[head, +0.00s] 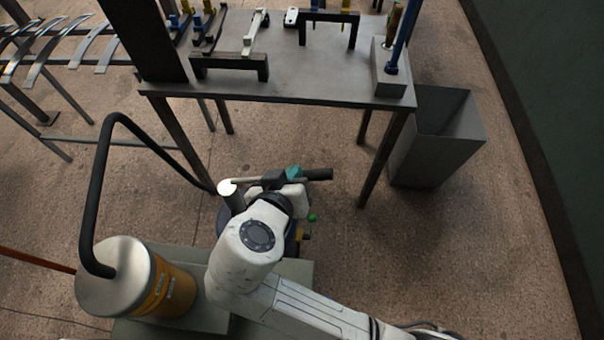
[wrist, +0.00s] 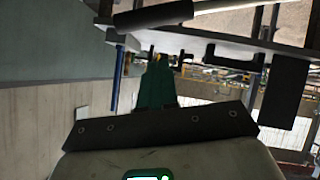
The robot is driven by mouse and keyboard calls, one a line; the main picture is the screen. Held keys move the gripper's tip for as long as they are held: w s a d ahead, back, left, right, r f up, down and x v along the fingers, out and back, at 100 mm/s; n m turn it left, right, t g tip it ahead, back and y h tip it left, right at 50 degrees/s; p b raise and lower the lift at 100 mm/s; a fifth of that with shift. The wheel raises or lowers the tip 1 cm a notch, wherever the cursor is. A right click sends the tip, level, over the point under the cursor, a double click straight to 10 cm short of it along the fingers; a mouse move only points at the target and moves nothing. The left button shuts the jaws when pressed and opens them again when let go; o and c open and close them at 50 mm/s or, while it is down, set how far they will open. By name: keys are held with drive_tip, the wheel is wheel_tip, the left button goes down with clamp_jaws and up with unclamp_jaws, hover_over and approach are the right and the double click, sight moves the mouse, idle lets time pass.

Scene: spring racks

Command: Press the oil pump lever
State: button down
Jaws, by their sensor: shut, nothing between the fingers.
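The oil pump lever (head: 318,174) is a thin metal rod with a black grip at its right end, below the front edge of the bench in the head view. It runs right from a pump head (head: 227,187) and looks near level. My gripper (head: 293,172) has teal fingers, which show beside the rod near the inner end of the grip. In the wrist view the fingers (wrist: 156,70) are shut and empty, and the black grip (wrist: 153,15) crosses the top of the picture past the fingertips. I cannot tell whether they touch. My wrist hides most of the pump body.
A yellow drum (head: 175,290) with a metal lid and a black hose (head: 95,190) stands at the lower left. A steel bench (head: 290,90) with racks and tools is ahead. A grey open bin (head: 435,150) stands right of it. The floor at right is clear.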

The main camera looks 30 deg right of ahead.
drive_tip(key=shift+w+d+f, duration=0.2)
drive_tip(key=shift+d+f, duration=0.25)
drive_tip(key=shift+f, duration=0.35)
drive_tip(key=shift+w+d+f, duration=0.15)
drive_tip(key=shift+d+f, duration=0.35)
drive_tip(key=shift+f, duration=0.3)
drive_tip(key=shift+w+d+f, duration=0.2)
drive_tip(key=shift+d+f, duration=0.25)
drive_tip(key=shift+f, duration=0.35)
wheel_tip(320, 180, down, 10)
drive_tip(key=s+d+m+t+y+b, duration=0.1)
drive_tip(key=d+m+t+y+b, duration=0.1)
drive_tip(key=b, duration=0.9)
drive_tip(key=shift+s+f+m+y+b, duration=0.25)
drive_tip(key=shift+m+y+b, duration=0.05)
drive_tip(key=shift+m+y, duration=0.2)
drive_tip(key=shift+r, duration=0.15)
